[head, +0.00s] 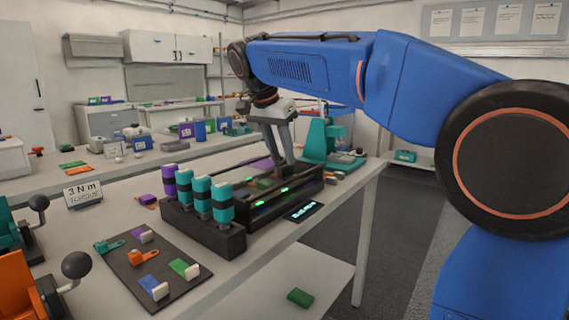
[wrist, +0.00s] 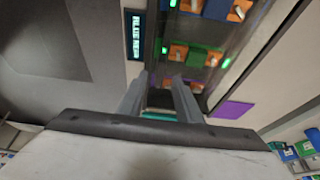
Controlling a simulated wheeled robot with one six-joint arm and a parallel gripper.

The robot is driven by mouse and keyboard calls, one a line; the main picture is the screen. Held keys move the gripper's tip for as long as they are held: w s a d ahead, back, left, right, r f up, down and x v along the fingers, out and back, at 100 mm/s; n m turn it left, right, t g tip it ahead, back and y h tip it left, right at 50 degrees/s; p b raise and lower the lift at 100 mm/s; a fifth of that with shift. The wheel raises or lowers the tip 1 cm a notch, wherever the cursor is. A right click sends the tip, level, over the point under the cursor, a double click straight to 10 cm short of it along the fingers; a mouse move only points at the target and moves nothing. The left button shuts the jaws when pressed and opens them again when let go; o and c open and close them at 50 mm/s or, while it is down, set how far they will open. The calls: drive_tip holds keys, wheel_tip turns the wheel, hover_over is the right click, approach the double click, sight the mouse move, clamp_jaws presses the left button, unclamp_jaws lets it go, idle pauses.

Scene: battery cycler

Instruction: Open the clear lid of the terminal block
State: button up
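The terminal block (head: 292,200) is a long dark housing on the bench with green lights. In the wrist view its row of orange terminals with blue, green and purple blocks (wrist: 197,57) runs up from between and right of my fingers. A clear, see-through cover seems to lie over it, closed as far as I can tell; its edges are faint. My gripper (head: 287,160) points down at the block's far end. In the wrist view my gripper (wrist: 160,82) has its two fingers apart over the block's edge, with no object clearly held; contact cannot be told.
A rack of teal and purple capped cylinders (head: 221,200) stands left of the block. A small display (head: 304,211) lies at the bench's front edge. A dark mat (head: 150,270) with coloured parts and a torque sign (head: 83,193) are further left. A teal machine (head: 318,140) stands behind.

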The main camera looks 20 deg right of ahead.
sight(286, 165)
drive_tip(key=shift+x, duration=1.8)
drive_tip(key=shift+c, duration=0.3)
clamp_jaws()
drive_tip(key=shift+r, duration=0.15)
